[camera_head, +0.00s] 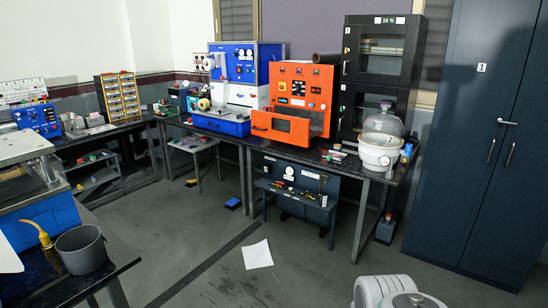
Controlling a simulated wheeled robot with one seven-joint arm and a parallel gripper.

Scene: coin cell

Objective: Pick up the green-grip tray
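I cannot make out a tray with a green grip for certain. Small green items (93,157) show on a low shelf under the left bench, too small to identify. More small green pieces (165,109) lie on the bench at the back, also too small to tell. My gripper is not in view; only rounded white and grey parts, probably of my own arm, show at the bottom right.
An orange machine (297,88) and a blue one (232,122) stand on the back bench. A grey bin (81,250) stands on the near-left table. A dark cabinet (478,140) fills the right. A paper sheet (257,254) lies on the otherwise largely open floor.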

